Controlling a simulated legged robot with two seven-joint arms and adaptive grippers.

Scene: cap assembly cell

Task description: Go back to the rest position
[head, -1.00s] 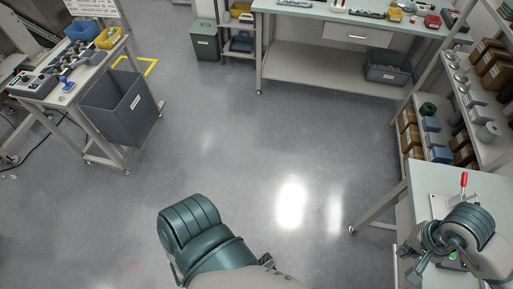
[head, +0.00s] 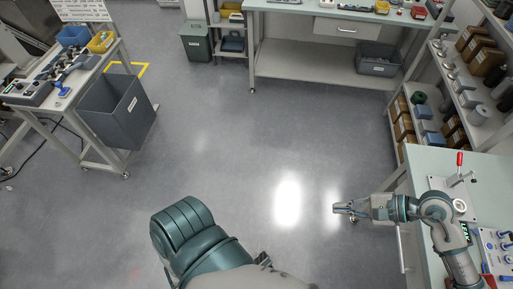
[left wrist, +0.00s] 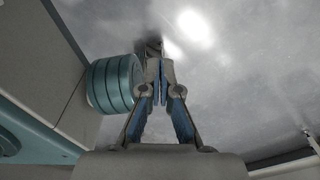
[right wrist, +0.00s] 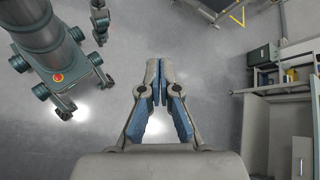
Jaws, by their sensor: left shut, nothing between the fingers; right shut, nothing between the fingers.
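My right gripper (head: 345,209) is shut and empty. In the head view it points left over the open floor, just off the left edge of the right-hand table. It also shows in the right wrist view (right wrist: 159,82), its fingertips together above the floor. My left gripper (left wrist: 159,82) is shut and empty in the left wrist view, close beside my own body, above the floor. In the head view a teal part of my arm shows at bottom centre; the left fingers are hidden there.
A table (head: 484,172) with a red-handled clamp (head: 459,160) and a control box stands at right. Shelves (head: 470,98) stand behind it. A back bench (head: 290,8), a left workbench (head: 88,78) and a grey bin (head: 122,108) border the clear middle floor (head: 250,135).

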